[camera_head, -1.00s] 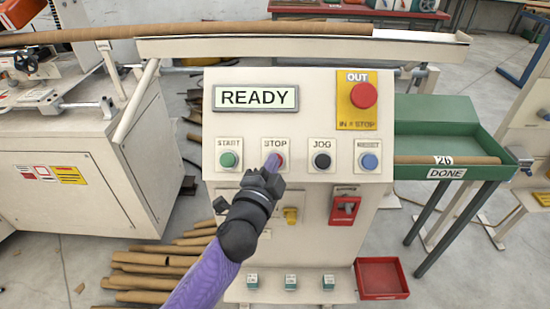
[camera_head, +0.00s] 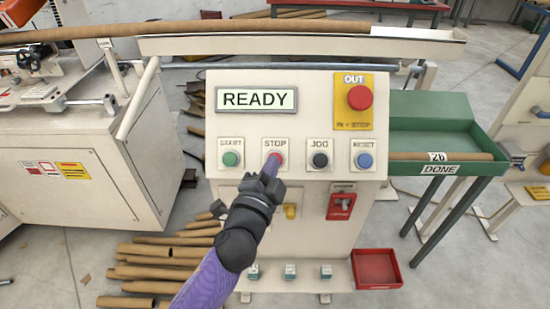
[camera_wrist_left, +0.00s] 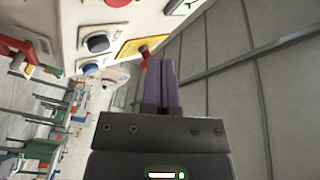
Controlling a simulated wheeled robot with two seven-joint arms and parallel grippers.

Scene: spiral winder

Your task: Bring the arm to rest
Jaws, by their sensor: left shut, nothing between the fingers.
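My left gripper (camera_head: 271,169) is shut and empty, its purple fingers pointing at the panel. In the head view its fingertips overlap the red STOP button (camera_head: 279,156), so only part of that button shows; I cannot tell whether they touch. The left wrist view shows the two fingers (camera_wrist_left: 160,75) pressed together. The panel display (camera_head: 256,99) reads READY. The green START button (camera_head: 231,159), black JOG button (camera_head: 320,160) and blue button (camera_head: 364,161) share the row. The red OUT knob (camera_head: 360,97) sits on a yellow plate above. My right gripper is not in view.
A long brown tube (camera_head: 200,30) lies along the rail at the back. A green DONE tray (camera_head: 425,110) stands at right with a tube marked 26 (camera_head: 470,157). Several tubes (camera_head: 150,270) lie on the floor at lower left. A red tray (camera_head: 376,268) is low at right.

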